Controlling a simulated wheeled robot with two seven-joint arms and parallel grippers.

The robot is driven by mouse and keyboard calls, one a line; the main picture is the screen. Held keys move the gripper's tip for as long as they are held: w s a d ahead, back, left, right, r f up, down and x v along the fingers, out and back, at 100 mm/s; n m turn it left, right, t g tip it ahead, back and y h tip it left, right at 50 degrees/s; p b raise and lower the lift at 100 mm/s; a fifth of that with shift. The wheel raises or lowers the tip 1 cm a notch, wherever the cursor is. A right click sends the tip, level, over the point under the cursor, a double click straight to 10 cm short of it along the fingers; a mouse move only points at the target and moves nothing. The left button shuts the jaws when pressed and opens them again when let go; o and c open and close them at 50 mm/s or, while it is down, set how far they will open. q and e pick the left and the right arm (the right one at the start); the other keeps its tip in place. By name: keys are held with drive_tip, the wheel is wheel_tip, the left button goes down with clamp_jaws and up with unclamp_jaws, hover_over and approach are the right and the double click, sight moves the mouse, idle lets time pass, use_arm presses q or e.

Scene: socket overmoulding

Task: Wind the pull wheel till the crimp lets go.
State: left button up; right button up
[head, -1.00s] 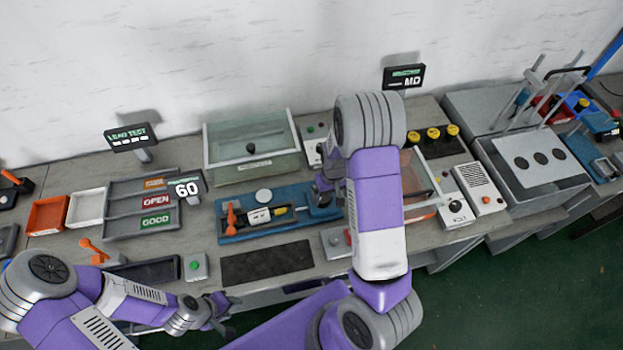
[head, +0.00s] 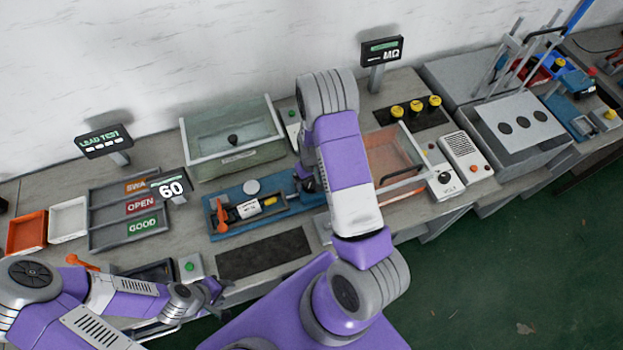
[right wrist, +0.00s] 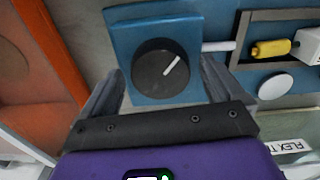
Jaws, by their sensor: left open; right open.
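The pull wheel (right wrist: 161,71) is a dark round knob with a white line, on a blue block (right wrist: 191,26) in the right wrist view. My right gripper (right wrist: 160,84) is open, its fingers on either side of the block and wheel; I cannot tell whether they touch. In the head view my right arm mostly hides the wheel. The blue pull bed (head: 228,232) carries an orange lever (head: 220,214), a white part (head: 247,209) and a yellow crimp piece (head: 270,201); the yellow piece also shows in the right wrist view (right wrist: 270,48). My left gripper (head: 214,290) is open and empty near the bench front.
A clear-lidded box (head: 232,140) stands behind the bed. Sorting trays (head: 120,238) and a 60 display (head: 171,187) are at left. A black mat (head: 265,254) lies in front, bare. An open-topped orange bin (head: 395,152) and a volt box (head: 444,182) stand right.

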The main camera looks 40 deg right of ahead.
drive_tip(key=shift+c, duration=0.3)
drive_tip(key=c, duration=1)
drive_tip(key=shift+m, duration=0.3)
drive_tip(key=shift+m+b, duration=0.35)
drive_tip(key=shift+m, duration=2.25)
drive_tip(key=o, duration=1.1)
drive_tip(key=shift+c, duration=0.2)
